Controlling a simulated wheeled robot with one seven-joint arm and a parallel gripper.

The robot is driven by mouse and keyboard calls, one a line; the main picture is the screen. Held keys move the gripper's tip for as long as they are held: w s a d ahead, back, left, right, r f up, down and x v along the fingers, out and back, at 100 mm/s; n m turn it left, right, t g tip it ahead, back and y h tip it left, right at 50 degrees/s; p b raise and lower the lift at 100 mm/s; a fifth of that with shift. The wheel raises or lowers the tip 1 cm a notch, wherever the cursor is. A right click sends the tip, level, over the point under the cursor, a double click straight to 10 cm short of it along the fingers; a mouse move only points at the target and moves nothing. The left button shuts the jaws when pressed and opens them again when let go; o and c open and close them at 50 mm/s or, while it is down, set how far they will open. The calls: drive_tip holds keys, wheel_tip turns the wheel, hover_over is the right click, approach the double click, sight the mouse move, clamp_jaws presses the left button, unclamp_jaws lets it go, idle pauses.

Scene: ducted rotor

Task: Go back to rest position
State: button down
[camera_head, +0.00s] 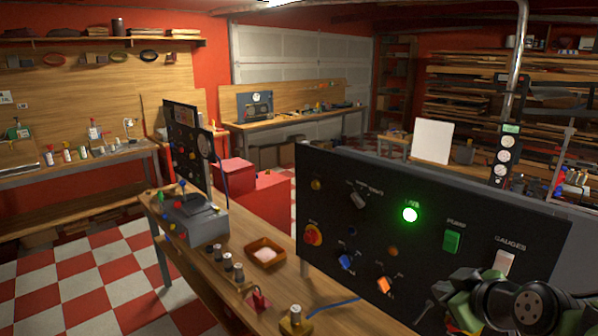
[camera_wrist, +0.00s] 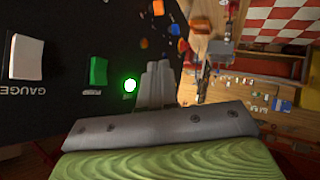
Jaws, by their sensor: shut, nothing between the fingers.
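My gripper (camera_wrist: 158,75) shows in the wrist view with its grey fingers together and nothing between them. It points along the front of a black control panel (camera_wrist: 60,20), beside a lit green lamp (camera_wrist: 130,85). Whether it touches the panel cannot be told. In the head view, my green and black arm end is at the lower right, in front of the panel (camera_head: 480,205). The lit lamp (camera_head: 410,214), green switch (camera_head: 452,241) and white gauges switch (camera_head: 503,262) show there. A blue switch (camera_head: 347,262) and an orange one (camera_head: 384,284) sit lower.
A wooden bench (camera_head: 215,285) carries a grey box with coloured knobs (camera_head: 190,217), an orange tray (camera_head: 265,252) and several small fittings. A second black panel (camera_head: 182,145) stands behind. Checkered floor (camera_head: 75,280) is open at the left.

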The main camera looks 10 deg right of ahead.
drive_tip(key=s+a+f+g, duration=0.2)
drive_tip(key=s+a, duration=0.1)
drive_tip(key=a, duration=0.6)
drive_tip(key=s+a+f+m+g, duration=0.1)
drive_tip(key=s+a+m, duration=0.1)
drive_tip(key=s, duration=0.6)
drive_tip(key=s+a+f+m+g, duration=0.2)
drive_tip(key=s+a, duration=0.3)
drive_tip(key=s, duration=0.3)
drive_tip(key=shift+s+m+h, duration=0.15)
drive_tip(key=shift+m+h, duration=0.15)
drive_tip(key=shift+m, duration=0.4)
drive_tip(key=shift+r, duration=0.1)
drive_tip(key=c, duration=1.8)
unclamp_jaws()
